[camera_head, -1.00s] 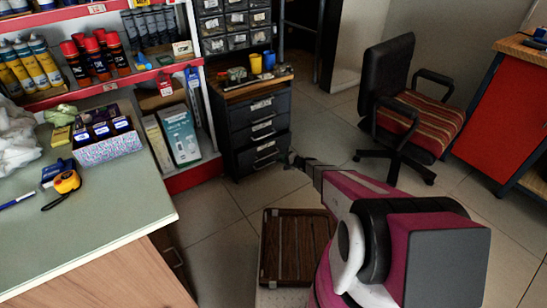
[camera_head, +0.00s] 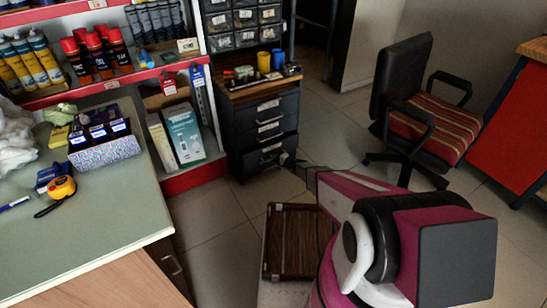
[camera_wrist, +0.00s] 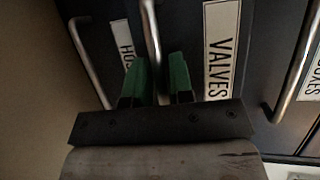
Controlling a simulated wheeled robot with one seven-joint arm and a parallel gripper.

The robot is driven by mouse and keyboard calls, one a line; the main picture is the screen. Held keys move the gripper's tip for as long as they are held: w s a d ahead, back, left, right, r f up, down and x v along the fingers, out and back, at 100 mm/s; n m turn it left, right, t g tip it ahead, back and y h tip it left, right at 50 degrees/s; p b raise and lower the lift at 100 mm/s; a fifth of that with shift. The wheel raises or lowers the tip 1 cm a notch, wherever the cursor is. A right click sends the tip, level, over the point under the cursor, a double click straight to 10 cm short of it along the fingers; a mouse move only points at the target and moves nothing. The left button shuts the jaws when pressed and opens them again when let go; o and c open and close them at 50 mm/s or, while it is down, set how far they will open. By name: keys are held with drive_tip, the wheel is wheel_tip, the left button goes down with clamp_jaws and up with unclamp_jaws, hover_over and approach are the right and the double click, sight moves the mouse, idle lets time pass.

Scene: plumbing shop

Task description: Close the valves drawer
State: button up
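The drawer with the VALVES label (camera_wrist: 221,50) fills the middle of the wrist view, its dark front seen sideways. Its metal bar handle (camera_wrist: 151,30) runs down toward the gap between my green fingertips. My gripper (camera_wrist: 158,82) is open, its fingers apart on either side of the handle's line; contact cannot be told. In the head view, the dark drawer cabinet (camera_head: 233,140) stands at the back centre, and my gripper (camera_head: 289,163) is in front of its lower right part. How far the valves drawer stands out is unclear.
A neighbouring drawer handle (camera_wrist: 297,75) is at right in the wrist view. The cabinet top holds cups and small parts. A red shelf (camera_head: 188,178) stands left of the cabinet, an office chair (camera_head: 425,120) right. A counter (camera_head: 100,225) is front left; a slatted wooden piece (camera_head: 290,240) is low centre.

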sight(270, 153)
drive_tip(key=shift+a, duration=0.1)
drive_tip(key=shift+w, duration=0.1)
clamp_jaws()
drive_tip(key=shift+w+a, duration=0.6)
drive_tip(key=shift+w, duration=0.35)
drive_tip(key=shift+w+a, duration=0.6)
drive_tip(key=shift+w, duration=0.35)
unclamp_jaws()
drive_tip(key=v, duration=1.1)
